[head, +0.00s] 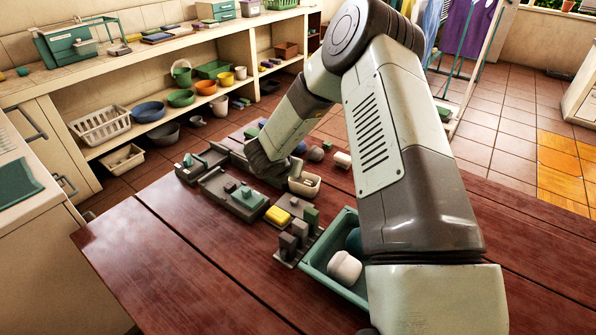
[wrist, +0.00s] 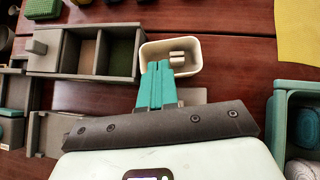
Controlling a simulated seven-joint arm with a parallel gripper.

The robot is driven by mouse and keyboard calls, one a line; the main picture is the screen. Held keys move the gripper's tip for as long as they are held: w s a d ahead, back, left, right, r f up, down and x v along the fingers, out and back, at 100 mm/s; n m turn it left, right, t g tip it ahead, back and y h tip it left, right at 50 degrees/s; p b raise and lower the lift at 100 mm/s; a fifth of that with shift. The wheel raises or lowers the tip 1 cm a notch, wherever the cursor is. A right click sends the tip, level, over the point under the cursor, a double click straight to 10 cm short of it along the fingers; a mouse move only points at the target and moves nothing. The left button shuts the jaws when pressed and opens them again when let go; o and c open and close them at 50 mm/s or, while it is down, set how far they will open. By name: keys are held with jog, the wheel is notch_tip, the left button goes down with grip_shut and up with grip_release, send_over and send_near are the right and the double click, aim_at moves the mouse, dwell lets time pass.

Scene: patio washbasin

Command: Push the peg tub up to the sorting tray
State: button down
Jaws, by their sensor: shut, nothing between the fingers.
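The peg tub (wrist: 190,44) is a small cream, open tub with pale grey pegs inside; it also shows in the head view (head: 312,191). The sorting tray (wrist: 68,50) is a grey box with open compartments, left of the tub in the wrist view. The tub's left end is very close to the tray's right end; I cannot tell whether they touch. My gripper (wrist: 161,66) has its teal fingers shut together and empty. Their tips overlap the tub's lower-left wall; contact is unclear. In the head view my arm hides the fingertips and most of the tray.
A teal crate (head: 318,262) with a white rolled item stands at the table's near side. Grey holders, a yellow block (head: 278,215) and a grey tray (head: 232,197) stand nearby. A yellow cloth (wrist: 298,30) lies at upper right in the wrist view. The table's left front is clear.

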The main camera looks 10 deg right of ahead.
aim_at(304, 174)
jog(key=w+f+m, duration=0.1)
jog(key=w+d+f+m+g+h, duration=0.1)
jog(key=w+f, duration=0.1)
jog(key=w+f+m, duration=0.1)
jog(key=f, duration=0.1)
jog(key=shift+w+d+f+g+h, duration=0.2)
jog(key=shift+w+d+g+h, duration=0.05)
jog(key=shift+d+g+h, duration=0.15)
jog(key=shift+w+d+f, duration=0.1)
jog(key=shift+d, duration=0.05)
dwell(0.4)
jog(key=shift+w+d, duration=0.65)
jog(key=shift+d, duration=0.05)
